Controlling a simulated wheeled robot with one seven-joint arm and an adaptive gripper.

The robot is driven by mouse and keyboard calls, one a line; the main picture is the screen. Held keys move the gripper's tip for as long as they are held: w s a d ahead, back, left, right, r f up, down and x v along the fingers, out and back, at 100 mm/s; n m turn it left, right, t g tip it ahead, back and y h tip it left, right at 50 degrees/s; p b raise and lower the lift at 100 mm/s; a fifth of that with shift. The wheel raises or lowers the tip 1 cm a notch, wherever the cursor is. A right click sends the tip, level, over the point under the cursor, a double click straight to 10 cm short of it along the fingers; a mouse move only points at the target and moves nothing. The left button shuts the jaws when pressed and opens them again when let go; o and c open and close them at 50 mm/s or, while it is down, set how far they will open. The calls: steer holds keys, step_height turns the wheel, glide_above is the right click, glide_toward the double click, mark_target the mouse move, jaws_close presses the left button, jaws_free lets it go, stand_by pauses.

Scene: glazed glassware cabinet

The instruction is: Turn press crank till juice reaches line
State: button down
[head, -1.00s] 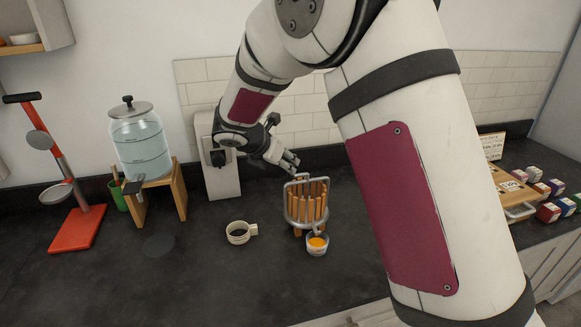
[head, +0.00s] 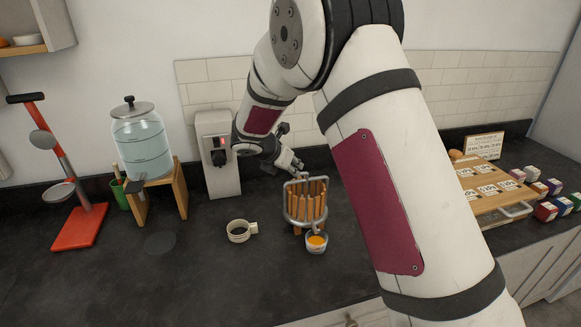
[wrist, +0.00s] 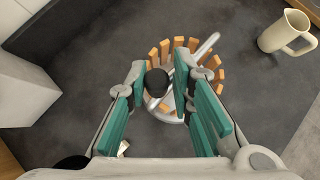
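The press (head: 306,207), a ring of upright wooden slats in a grey metal frame, stands on the dark counter. A small cup of orange juice (head: 317,241) stands at its front; any line on it is too small to see. My gripper (head: 295,170) is just above the press's top in the head view. In the wrist view, my gripper's teal-padded fingers (wrist: 160,72) are apart, on either side of a black knob (wrist: 157,83). A grey bar (wrist: 203,48) crosses the press beside the knob. I cannot tell whether either finger touches the knob.
A cream mug (head: 239,231) stands left of the press. A water dispenser (head: 143,145) on a wooden stand and a red lever stand (head: 80,228) are further left. A wooden board with cards (head: 480,185) and several small boxes are at right. The front counter is mostly clear.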

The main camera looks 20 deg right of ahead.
steer(key=shift+w+b, duration=0.2)
steer(key=shift+b, duration=0.15)
